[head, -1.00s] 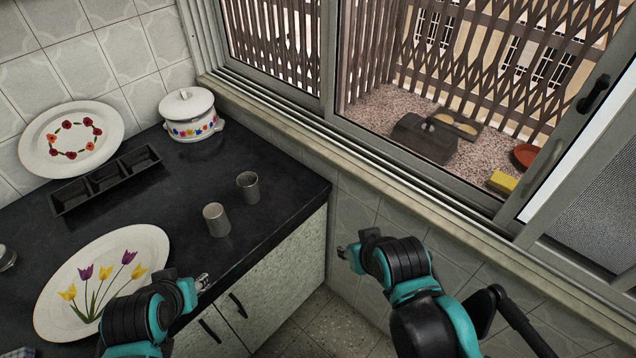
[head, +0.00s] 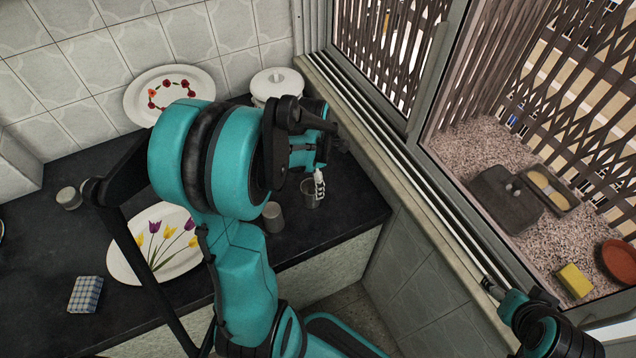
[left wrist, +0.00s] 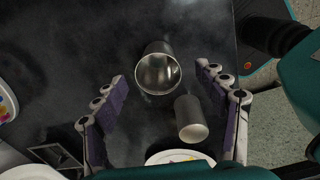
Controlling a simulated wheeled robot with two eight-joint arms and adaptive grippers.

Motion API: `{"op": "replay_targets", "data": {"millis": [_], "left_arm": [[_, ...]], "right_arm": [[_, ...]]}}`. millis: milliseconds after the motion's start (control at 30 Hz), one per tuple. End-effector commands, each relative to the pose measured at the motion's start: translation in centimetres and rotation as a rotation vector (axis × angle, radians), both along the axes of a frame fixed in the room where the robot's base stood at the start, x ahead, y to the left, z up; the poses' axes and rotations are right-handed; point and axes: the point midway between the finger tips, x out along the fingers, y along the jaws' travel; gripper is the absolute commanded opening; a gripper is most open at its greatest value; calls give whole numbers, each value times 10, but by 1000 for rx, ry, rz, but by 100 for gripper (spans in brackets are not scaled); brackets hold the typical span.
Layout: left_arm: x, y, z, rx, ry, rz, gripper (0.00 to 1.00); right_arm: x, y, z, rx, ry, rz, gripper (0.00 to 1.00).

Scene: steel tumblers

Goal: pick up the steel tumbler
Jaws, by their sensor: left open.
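In the left wrist view my left gripper's fingers are spread wide and empty, one on each side of the picture. The first tumbler (left wrist: 158,72) shows its open mouth between the fingertips, and the second tumbler (left wrist: 191,120) is close beside it, nearer the right finger. My right gripper (head: 489,286) is at the lower right, away from the counter; its jaws are unclear.
A tulip plate (head: 128,262) lies on the counter, partly behind my left arm. A flowered plate (head: 202,84) leans at the wall beside a white lidded pot (head: 277,84). The window sill (head: 375,135) runs along the right of the counter.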

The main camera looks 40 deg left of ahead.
Motion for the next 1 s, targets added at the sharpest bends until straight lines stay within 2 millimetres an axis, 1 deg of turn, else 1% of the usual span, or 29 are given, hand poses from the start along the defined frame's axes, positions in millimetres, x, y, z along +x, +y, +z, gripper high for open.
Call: {"op": "replay_targets", "data": {"millis": [133,367,500,600,833,867,900,967,1000], "left_arm": [[0,2,-19,-2,5,26,72],[-1,4,-42,-2,4,23,72],[-1,7,-65,-1,3,22,72],[-1,7,-77,-1,3,21,72],[-1,6,-77,-1,3,20,72],[-1,6,-77,-1,3,20,67],[-1,6,-77,-1,3,20,56],[-1,6,-77,-1,3,20,41],[-1,6,-77,-1,3,20,30]], "right_arm": [[0,0,-9,0,0,0,69],[0,0,-20,0,0,0,69],[0,0,-33,0,0,0,69],[0,0,-37,0,0,0,69],[0,0,-36,0,0,0,69],[0,0,-36,0,0,0,69],[0,0,-36,0,0,0,69],[0,0,-36,0,0,0,69],[0,0,-36,0,0,0,69]]}}
